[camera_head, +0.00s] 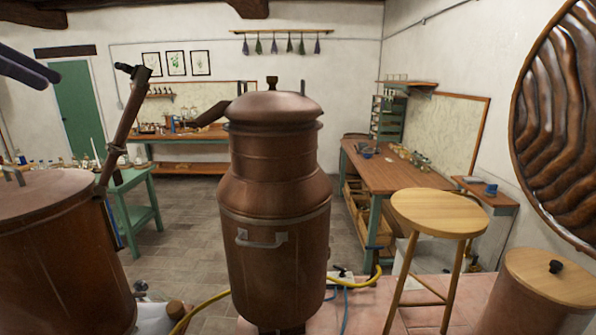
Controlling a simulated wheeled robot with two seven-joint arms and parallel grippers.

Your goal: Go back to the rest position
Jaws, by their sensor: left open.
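My left gripper (50,80) shows at the upper left edge of the head view as two dark, narrow fingers. It is open, with nothing seen between the fingers. It appears above a large copper vessel (60,245) at the left, apart from it in the picture. The rest of the left arm is out of frame. My right gripper does not show.
A tall copper still (275,210) stands in the centre. A workbench (395,178) lines the right wall. Yellow hose (205,303) lies low. Tiled floor (180,245) is open behind.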

